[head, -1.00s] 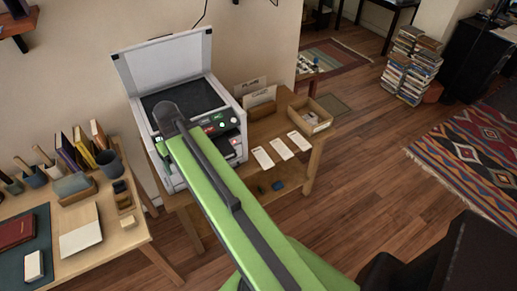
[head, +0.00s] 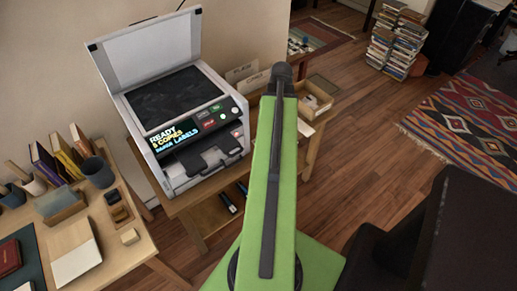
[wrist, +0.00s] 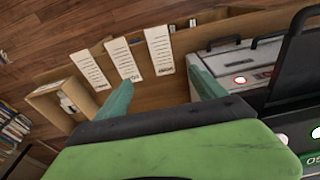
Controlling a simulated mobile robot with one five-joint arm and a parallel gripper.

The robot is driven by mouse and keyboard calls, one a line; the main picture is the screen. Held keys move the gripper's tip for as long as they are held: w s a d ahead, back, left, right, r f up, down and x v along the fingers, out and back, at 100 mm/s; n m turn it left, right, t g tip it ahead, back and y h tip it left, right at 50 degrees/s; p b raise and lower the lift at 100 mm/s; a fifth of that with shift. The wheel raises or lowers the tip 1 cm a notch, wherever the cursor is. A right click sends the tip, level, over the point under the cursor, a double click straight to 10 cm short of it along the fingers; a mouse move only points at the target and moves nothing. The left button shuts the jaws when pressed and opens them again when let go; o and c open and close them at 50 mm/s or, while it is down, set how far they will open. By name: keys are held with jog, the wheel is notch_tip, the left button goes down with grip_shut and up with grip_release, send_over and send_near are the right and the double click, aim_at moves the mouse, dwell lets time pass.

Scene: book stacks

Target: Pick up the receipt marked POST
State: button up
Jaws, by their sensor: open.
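Three white receipts lie side by side on the wooden table (wrist: 190,92) in the wrist view: one at the left (wrist: 90,70), one in the middle (wrist: 123,60), one at the right (wrist: 159,50). Each has printed lines and a darker mark near one end, too small to read, so I cannot tell which says POST. My gripper (wrist: 162,88) is open and empty, its teal fingers pointing toward the receipts and apart from them. In the head view my green arm hides the gripper and most of the receipts; only a white corner (head: 306,128) shows.
A printer (head: 190,110) with raised lid and lit panel stands left of my arm. A wooden box (head: 316,98) and upright cards (head: 243,72) are at the table's back. A desk with books and cups (head: 99,171) is at the left.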

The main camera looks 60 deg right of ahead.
jog(key=f+b, duration=0.4)
jog(key=w+f+b, duration=0.1)
jog(key=f+b, duration=0.3)
jog(key=w+f+b, duration=0.1)
jog(key=f+b, duration=0.3)
jog(key=shift+w+d+f, duration=0.1)
jog(key=shift+d, duration=0.1)
notch_tip(320, 180, down, 5)
jog(key=b, duration=0.5)
jog(key=shift+w+f+b, duration=0.1)
jog(key=shift+f+b, duration=0.1)
jog(key=shift+b, duration=0.1)
jog(key=shift+r, duration=0.2)
jog(key=c, duration=1.4)
